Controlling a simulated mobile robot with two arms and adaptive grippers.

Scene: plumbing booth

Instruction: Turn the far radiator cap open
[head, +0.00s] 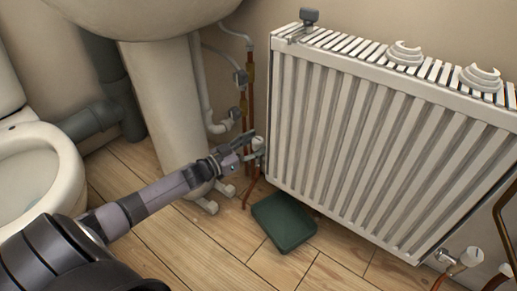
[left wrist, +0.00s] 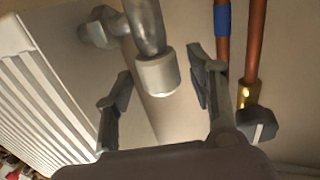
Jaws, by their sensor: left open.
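The far radiator cap (head: 258,143) is a small white cap on the valve at the left end of the white radiator (head: 370,150). In the left wrist view the white cap (left wrist: 158,75) sits on a grey metal valve elbow. My left gripper (head: 249,147) is open, with its fingers pointing at the cap. In the left wrist view the cap lies between the two fingers, with gaps on both sides. I cannot tell how deep it is between them. My right gripper is not in view.
Copper pipes (head: 249,90) with valves rise beside the sink pedestal (head: 172,110). A toilet (head: 35,165) is at the left. A dark green box (head: 284,221) lies on the wooden floor. Another white cap (head: 471,257) is at the radiator's right end.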

